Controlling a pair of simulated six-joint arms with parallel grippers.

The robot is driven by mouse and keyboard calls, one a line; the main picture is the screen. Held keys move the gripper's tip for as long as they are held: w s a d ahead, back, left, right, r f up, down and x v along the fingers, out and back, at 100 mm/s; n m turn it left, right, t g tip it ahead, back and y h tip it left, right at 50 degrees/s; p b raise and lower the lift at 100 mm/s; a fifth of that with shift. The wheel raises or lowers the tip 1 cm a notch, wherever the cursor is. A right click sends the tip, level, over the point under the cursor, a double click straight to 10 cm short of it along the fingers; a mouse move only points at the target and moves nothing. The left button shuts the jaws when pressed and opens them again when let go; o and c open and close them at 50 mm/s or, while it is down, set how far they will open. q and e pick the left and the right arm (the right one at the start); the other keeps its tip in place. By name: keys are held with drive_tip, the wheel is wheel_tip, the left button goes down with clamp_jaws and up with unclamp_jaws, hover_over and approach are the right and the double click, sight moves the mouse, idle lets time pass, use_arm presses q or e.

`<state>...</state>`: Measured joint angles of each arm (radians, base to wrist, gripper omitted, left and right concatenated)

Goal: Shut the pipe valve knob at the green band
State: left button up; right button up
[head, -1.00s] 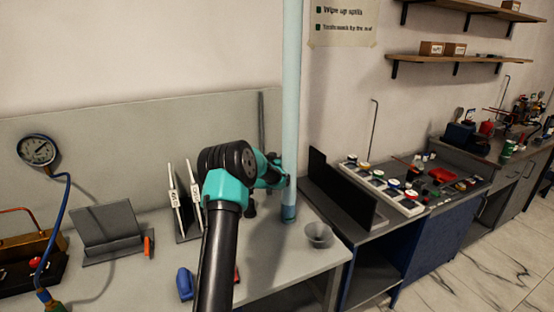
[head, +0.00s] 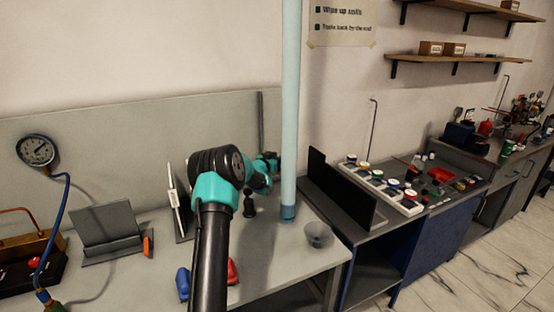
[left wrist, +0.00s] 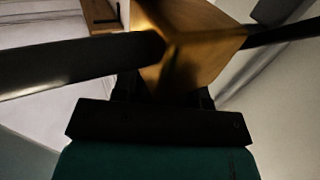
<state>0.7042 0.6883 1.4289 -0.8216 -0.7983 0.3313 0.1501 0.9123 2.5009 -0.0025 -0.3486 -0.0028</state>
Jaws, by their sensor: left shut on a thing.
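My left gripper (head: 267,164) is beyond my wrist, just left of the pale blue upright pipe (head: 290,110); its fingertips are mostly hidden there. In the left wrist view the gripper (left wrist: 205,48) has dark fingers on either side of a brass-brown block (left wrist: 190,55) and is shut on it. I cannot tell whether this block is the valve knob. No valve knob or green band can be made out in the head view. My right gripper is not in view.
A round gauge (head: 36,150) with a blue hose stands at the left. A dark stand (head: 107,229), a small black object (head: 249,205) and a grey cup (head: 318,235) are on the bench. A black upright panel (head: 340,188) stands right of the pipe.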

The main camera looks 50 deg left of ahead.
use_arm(q)
drive_tip(key=m+h, duration=0.1)
drive_tip(key=h, duration=0.1)
drive_tip(key=m+h, duration=0.2)
drive_tip(key=h, duration=0.1)
drive_tip(key=m+h, duration=0.2)
drive_tip(key=h, duration=0.1)
drive_tip(key=shift+d+f+g, duration=0.1)
drive_tip(key=shift+d+g, duration=0.2)
drive_tip(key=shift+d, duration=0.05)
drive_tip(key=shift+s+d+m+g+h, duration=0.15)
drive_tip(key=shift+m+g+h, duration=0.25)
drive_tip(key=shift+m+h, duration=0.45)
drive_tip(key=shift+w+d+m+g+h, duration=0.1)
drive_tip(key=shift+m+g+h, duration=0.4)
drive_tip(key=shift+h, duration=0.55)
drive_tip(key=shift+s+d+m+g+h, duration=0.1)
drive_tip(key=shift+d+m+g+h, duration=0.05)
drive_tip(key=shift+m+g+h, duration=0.95)
drive_tip(key=shift+h, duration=0.3)
drive_tip(key=o, duration=0.9)
drive_tip(key=shift+o, duration=0.2)
drive_tip(key=shift+r, duration=0.2)
drive_tip(key=shift+r, duration=1.7)
drive_tip(key=shift+s, duration=0.1)
drive_tip(key=shift+s+d, duration=0.1)
drive_tip(key=shift+d, duration=0.1)
